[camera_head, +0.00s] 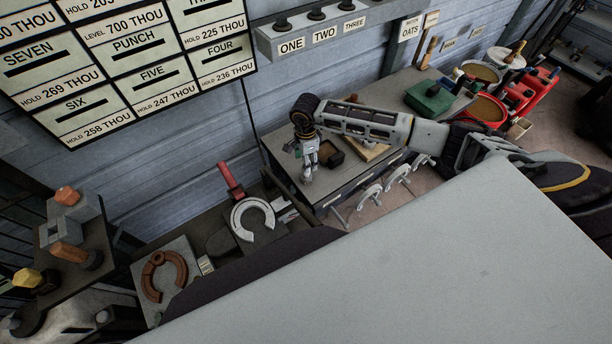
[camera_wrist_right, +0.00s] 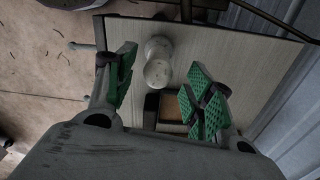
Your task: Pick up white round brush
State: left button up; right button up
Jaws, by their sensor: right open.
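A white round object, which looks like the white round brush (camera_wrist_right: 158,62), stands or lies on the pale bench top in the right wrist view. It has a round top and a narrower, rounded part below. My right gripper (camera_wrist_right: 157,84) is open, with green-padded fingers on either side of the line to it. Nothing is held between the pads. In the head view my right gripper (camera_head: 300,146) hangs over the left end of the bench. The brush is hard to tell from the gripper there. My left gripper is not in view.
A dark box with a brown inside (camera_wrist_right: 172,108) sits close to the brush. A wall with label boards stands behind. Horseshoes (camera_head: 252,217) lie at left.

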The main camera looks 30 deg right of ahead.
jog(key=shift+s+f+p, duration=0.15)
jog(key=shift+f+p, duration=0.3)
jog(key=shift+f, duration=1.55)
grip_shut()
